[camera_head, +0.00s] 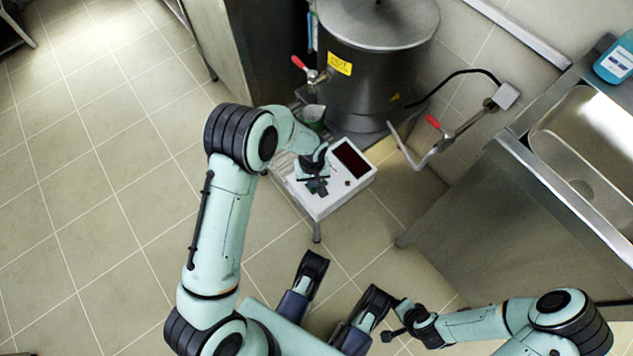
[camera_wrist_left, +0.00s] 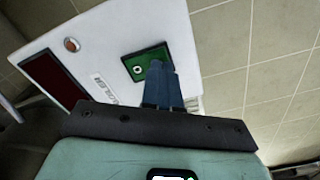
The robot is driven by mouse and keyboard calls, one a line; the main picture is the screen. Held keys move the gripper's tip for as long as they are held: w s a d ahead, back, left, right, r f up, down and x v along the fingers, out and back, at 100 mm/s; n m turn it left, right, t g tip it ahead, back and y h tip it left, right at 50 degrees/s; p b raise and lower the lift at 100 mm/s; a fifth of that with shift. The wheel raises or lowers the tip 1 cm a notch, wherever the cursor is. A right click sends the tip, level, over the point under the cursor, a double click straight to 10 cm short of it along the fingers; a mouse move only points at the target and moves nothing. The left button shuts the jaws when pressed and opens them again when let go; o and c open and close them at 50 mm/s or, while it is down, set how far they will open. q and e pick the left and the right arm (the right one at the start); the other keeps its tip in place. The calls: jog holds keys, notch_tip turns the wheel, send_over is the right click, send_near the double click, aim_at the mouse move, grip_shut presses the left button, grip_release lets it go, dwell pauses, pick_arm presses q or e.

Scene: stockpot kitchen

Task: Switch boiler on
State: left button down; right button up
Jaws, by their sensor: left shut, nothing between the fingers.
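The boiler (camera_head: 362,85) is a large dark metal pot with a lid, a yellow HOT label and a red-handled tap. Its white control box (camera_head: 335,200) with a dark red display (camera_head: 352,158) is in front of it. In the left wrist view, a green switch plate (camera_wrist_left: 133,67) marked "0" is on the box's white face (camera_wrist_left: 115,40). My left gripper (camera_head: 318,187) is shut and empty over the box; its fingertips (camera_wrist_left: 158,68) overlap the green plate and hide part of the switch. I cannot tell whether they touch. My right gripper (camera_head: 394,320) is low, away from the box.
A small round brownish lamp or button (camera_wrist_left: 72,45) is on the box face. A green cup-like container (camera_head: 312,116) stands under the tap. A red-handled pipe valve (camera_head: 434,123) and a steel sink (camera_head: 590,140) are to the right. The tiled floor (camera_head: 90,200) at left is clear.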

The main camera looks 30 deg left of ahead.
pick_arm(q)
jog(key=shift+f+b, duration=0.35)
jog(key=shift+f, duration=0.3)
jog(key=shift+r+p, duration=2.45)
jog(key=shift+r, duration=1.15)
